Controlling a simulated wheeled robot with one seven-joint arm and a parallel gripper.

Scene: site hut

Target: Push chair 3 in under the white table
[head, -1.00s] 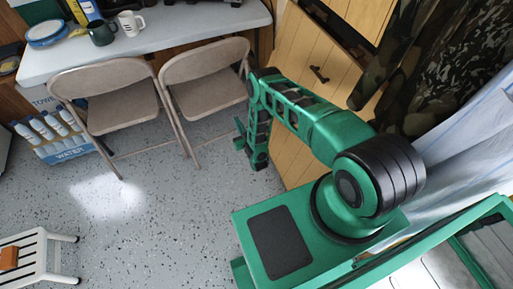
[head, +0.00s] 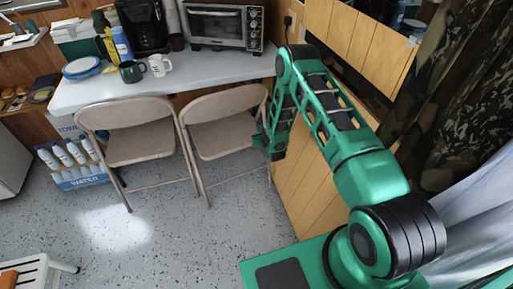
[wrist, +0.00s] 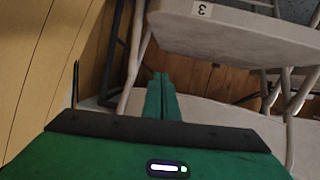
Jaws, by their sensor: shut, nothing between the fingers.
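Chair 3 (head: 225,105) is a beige folding chair, the right one of two at the front edge of the white table (head: 190,77). In the head view, my gripper (head: 268,147) is low beside the chair's right side, partly hidden by my arm.
Another folding chair (head: 125,115) stands to the left. A wooden cabinet (head: 308,185) is close on the right of my gripper. Mugs (head: 132,71), plates and a toaster oven (head: 225,27) are on the table. A white stool (head: 35,272) is at the lower left; the floor between is clear.

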